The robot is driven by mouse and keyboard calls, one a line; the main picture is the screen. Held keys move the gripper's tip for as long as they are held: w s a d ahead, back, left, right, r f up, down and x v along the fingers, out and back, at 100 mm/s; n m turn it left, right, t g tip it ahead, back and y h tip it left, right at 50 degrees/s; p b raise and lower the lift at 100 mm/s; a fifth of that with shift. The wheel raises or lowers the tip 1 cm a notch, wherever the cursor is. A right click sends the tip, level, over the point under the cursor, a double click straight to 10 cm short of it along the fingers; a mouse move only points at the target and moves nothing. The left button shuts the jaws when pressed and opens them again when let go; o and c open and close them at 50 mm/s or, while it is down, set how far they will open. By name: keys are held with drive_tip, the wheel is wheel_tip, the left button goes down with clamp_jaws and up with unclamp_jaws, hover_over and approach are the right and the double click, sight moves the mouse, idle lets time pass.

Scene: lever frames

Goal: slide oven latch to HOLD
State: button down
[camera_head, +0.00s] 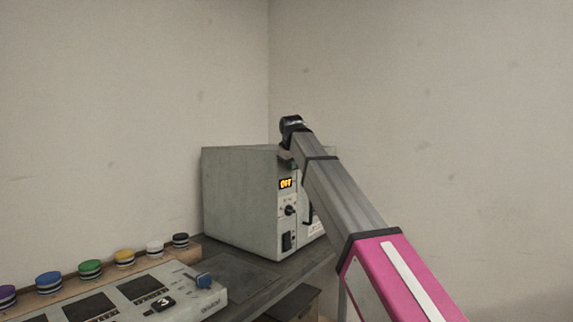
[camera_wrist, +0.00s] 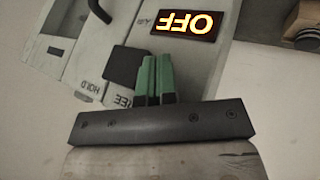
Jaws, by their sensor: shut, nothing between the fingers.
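The oven is a grey box (camera_head: 238,200) in the corner, with a lit orange OFF display (camera_head: 286,184) on its front. In the wrist view the display (camera_wrist: 188,25) appears upside down. A black latch block (camera_wrist: 124,66) sits on the panel nearer the FREE label (camera_wrist: 122,101), with the HOLD label (camera_wrist: 90,85) to its left. My gripper (camera_wrist: 157,60) is shut, its green fingers together and empty, just right of the block. I cannot tell whether they touch it. In the head view my arm hides much of the oven front and most of the gripper.
A dark bench top (camera_head: 235,278) lies between console and oven. Walls stand close behind.

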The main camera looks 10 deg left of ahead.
drive_tip(key=shift+w+d, duration=0.1)
drive_tip(key=shift+w, duration=0.1)
drive_tip(key=w, duration=0.1)
drive_tip(key=w+d, duration=0.1)
drive_tip(key=w, duration=0.1)
drive_tip(key=shift+w+d, duration=0.3)
drive_tip(key=shift+w, duration=0.1)
drive_tip(key=s+r, duration=0.8)
drive_tip(key=s, duration=0.1)
drive_tip(key=shift+s, duration=0.35)
idle(0.4)
